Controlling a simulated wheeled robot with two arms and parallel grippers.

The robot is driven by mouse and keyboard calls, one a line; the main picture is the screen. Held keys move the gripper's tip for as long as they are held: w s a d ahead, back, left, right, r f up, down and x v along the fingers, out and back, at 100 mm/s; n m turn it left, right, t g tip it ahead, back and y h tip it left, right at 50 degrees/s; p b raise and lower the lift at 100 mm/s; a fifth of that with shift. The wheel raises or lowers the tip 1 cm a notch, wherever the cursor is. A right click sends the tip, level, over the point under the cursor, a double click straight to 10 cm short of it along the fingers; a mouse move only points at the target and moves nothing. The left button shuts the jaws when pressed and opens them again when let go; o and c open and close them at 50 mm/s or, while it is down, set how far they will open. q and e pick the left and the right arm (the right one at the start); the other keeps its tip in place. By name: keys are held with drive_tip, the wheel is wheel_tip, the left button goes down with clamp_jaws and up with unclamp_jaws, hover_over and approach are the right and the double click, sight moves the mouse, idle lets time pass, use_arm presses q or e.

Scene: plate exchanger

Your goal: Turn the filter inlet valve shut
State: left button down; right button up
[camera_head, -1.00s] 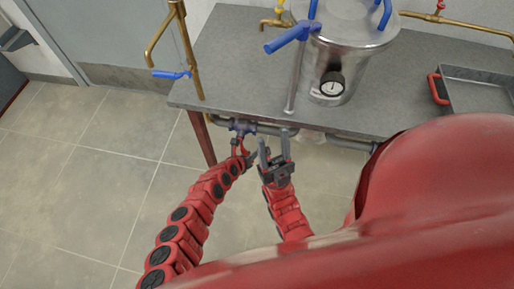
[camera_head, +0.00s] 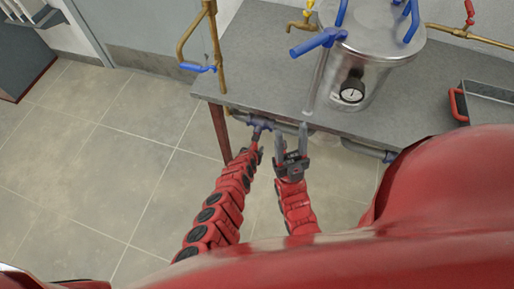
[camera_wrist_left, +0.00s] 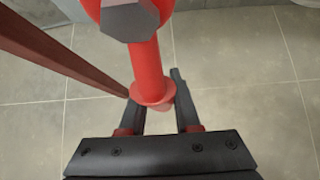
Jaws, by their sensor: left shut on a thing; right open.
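In the left wrist view, a red valve handle (camera_wrist_left: 147,68) with a grey hexagonal nut (camera_wrist_left: 130,20) at its top runs down between my left gripper's fingers (camera_wrist_left: 157,100). The gripper is shut on this handle near its flared end. In the head view, my left gripper (camera_head: 257,147) is just below a blue-grey valve body (camera_head: 260,124) on the pipe under the bench; its fingers are small and partly hidden there. My right gripper (camera_head: 291,140) is open and empty, just right of the left one, its fingers pointing up toward the bench edge.
The grey bench (camera_head: 260,75) carries a steel filter vessel (camera_head: 365,60) with a gauge (camera_head: 352,88) and blue handles. A brass pipe with a blue lever (camera_head: 197,68) stands at its left. A red bench leg (camera_head: 220,130) is beside my left gripper. Floor on the left is clear.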

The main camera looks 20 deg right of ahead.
use_arm(q)
drive_tip(key=shift+w+a, duration=0.1)
drive_tip(key=shift+a, duration=0.05)
drive_tip(key=c, duration=0.6)
unclamp_jaws()
drive_tip(key=p+v, duration=1.7)
drive_tip(key=p, duration=0.5)
drive_tip(key=shift+r+p, duration=0.2)
drive_tip(key=shift+p, duration=0.1)
